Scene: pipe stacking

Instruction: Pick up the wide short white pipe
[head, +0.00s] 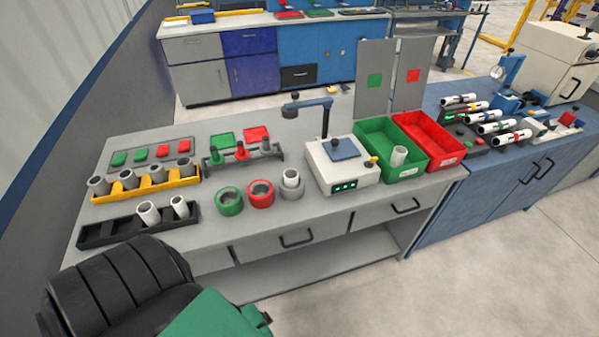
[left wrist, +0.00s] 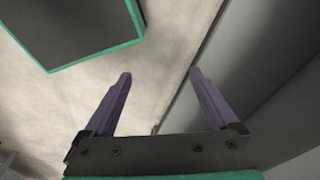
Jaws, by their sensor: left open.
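In the head view, two short white pipes stand tilted in the black rack at the front left: the left one (head: 148,213) looks a little wider than the right one (head: 180,207). Another white pipe (head: 398,156) stands in the green bin (head: 408,172). I cannot tell for certain which is the wide short one. My left gripper (left wrist: 160,75) is open and empty in the left wrist view, over bare floor beside a grey surface, with no pipe in sight. My right gripper is not in view.
The black rack (head: 110,232) stands before a yellow rack (head: 150,187) with grey pipes. Green (head: 229,201), red (head: 261,194) and whitish (head: 291,184) rings stand to its right, near a white scale (head: 341,175). A red bin (head: 430,140) adjoins the green bin.

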